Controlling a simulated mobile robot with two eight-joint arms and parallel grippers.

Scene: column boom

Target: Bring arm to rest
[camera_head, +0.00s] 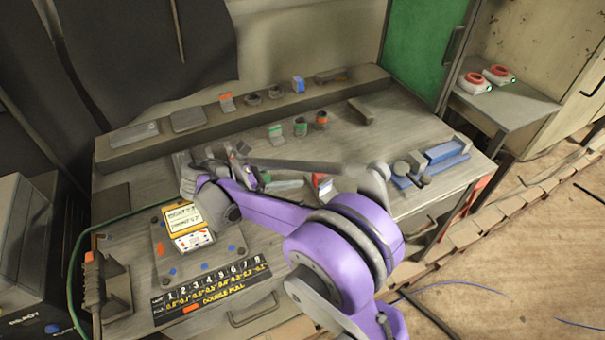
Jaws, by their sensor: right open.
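My right arm, purple and grey, reaches in from the lower right over the grey workbench (420,125). My right gripper (215,160) is at the arm's far end, above the left-middle part of the bench top. It is open, and I see nothing held between its fingers. Its fingertips are small and partly hidden by the wrist. My left gripper is not in view.
Small blocks, including a blue one (298,85), stand on the bench's back ledge. A blue tool (432,165) lies at the right. A green cabinet door (424,45) and a side table with red-topped devices (474,83) stand at the back right. A green cable runs at the left.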

